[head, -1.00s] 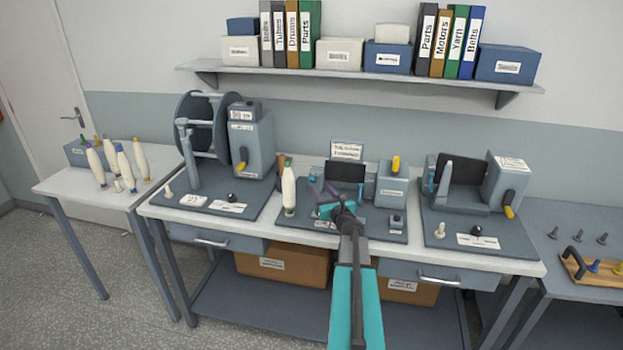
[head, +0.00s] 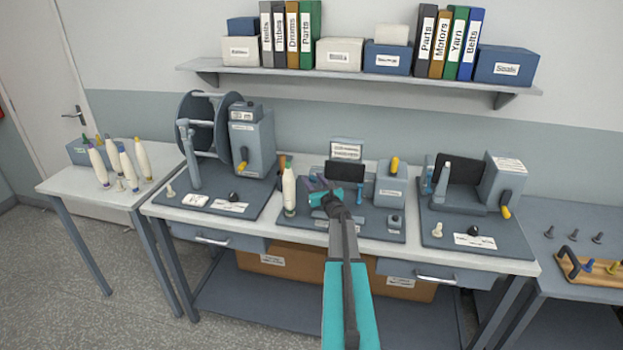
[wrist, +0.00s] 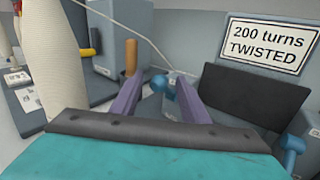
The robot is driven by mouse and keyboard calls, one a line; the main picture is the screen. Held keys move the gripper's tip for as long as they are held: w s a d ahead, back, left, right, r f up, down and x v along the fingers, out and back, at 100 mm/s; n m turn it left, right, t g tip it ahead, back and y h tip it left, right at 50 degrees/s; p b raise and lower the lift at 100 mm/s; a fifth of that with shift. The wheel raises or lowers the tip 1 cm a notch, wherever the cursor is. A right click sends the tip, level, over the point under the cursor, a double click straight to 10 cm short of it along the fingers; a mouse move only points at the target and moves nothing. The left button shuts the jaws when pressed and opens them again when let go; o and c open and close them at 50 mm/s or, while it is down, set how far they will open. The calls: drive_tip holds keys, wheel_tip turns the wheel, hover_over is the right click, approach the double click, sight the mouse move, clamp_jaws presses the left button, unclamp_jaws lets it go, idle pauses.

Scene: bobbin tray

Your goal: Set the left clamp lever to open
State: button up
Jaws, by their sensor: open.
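The middle machine (head: 374,225) stands on the bench. In the wrist view the left clamp lever (wrist: 163,88), blue with a round knob, shows between the two purple fingers of my gripper (wrist: 158,82). The jaws are open around it; whether a finger touches it I cannot tell. In the head view my gripper (head: 319,187) is over the left part of this machine and hides the left lever. The right clamp lever (wrist: 292,148), also blue, is to the right in the wrist view and stands beside the dark panel (head: 346,174). The lever's exact setting is unclear.
A full white bobbin (head: 289,190) stands close to the left of my gripper, with an orange-brown upright piece (wrist: 130,57) near it. A sign (wrist: 268,40) reads "200 turns TWISTED". Other machines (head: 252,143) (head: 462,190) stand on both sides.

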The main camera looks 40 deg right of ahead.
drive_tip(key=shift+w+d, duration=0.2)
drive_tip(key=shift+w, duration=0.2)
clamp_jaws()
